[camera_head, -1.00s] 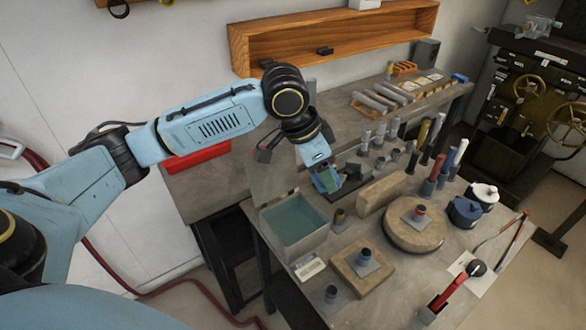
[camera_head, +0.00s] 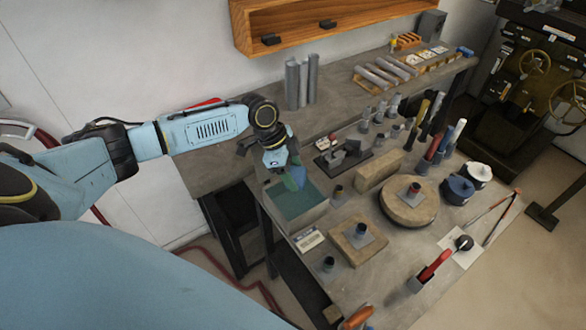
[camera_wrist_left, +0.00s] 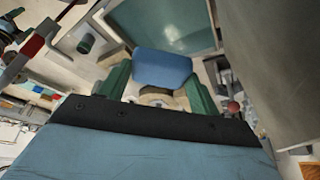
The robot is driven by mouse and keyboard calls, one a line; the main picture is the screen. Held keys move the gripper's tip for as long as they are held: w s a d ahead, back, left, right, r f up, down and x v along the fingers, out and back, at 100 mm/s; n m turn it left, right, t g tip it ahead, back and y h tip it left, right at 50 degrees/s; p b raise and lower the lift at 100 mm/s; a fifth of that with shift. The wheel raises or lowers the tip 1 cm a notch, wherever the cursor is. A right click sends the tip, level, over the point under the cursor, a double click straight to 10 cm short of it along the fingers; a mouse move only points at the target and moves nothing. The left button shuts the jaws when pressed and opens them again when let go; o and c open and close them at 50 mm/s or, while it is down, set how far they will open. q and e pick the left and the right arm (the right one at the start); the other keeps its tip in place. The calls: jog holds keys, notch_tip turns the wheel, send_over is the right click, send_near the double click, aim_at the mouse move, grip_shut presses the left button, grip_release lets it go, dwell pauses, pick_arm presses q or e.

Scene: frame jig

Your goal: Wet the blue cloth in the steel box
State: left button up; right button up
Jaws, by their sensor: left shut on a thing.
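The steel box (camera_head: 319,212) is an open-topped square box of teal water on the near bench, left of the tools. My left gripper (camera_head: 294,182) is over the box's back right part in the head view. In the left wrist view its green fingers (camera_wrist_left: 158,88) are shut on the blue cloth (camera_wrist_left: 160,66), a folded blue pad. The cloth shows only as a small blue patch (camera_head: 300,178) in the head view. The box (camera_wrist_left: 216,22) lies beyond the cloth in the wrist view. I cannot tell whether the cloth touches the water. My right gripper is out of view.
A round wooden block (camera_head: 408,203) and a square wooden block (camera_head: 357,245) stand right of the box. A small labelled block (camera_head: 308,240) lies in front of it. Grey cylinders (camera_head: 301,82) stand on the back bench. A wooden shelf (camera_head: 330,26) hangs above.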

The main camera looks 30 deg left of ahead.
pick_arm(q)
notch_tip(320, 180, down, 4)
jog(key=b, duration=0.4)
jog(key=shift+f, duration=0.25)
jog(key=shift+f+b, duration=1.45)
jog(key=shift+f, duration=1)
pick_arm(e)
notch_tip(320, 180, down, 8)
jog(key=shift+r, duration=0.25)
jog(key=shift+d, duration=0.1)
pick_arm(q)
notch_tip(320, 180, up, 7)
jog(key=p, duration=0.7)
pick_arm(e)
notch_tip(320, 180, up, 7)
pick_arm(q)
jog(key=shift+r, duration=0.15)
notch_tip(320, 180, up, 6)
jog(key=p, duration=0.5)
jog(key=shift+p, duration=0.3)
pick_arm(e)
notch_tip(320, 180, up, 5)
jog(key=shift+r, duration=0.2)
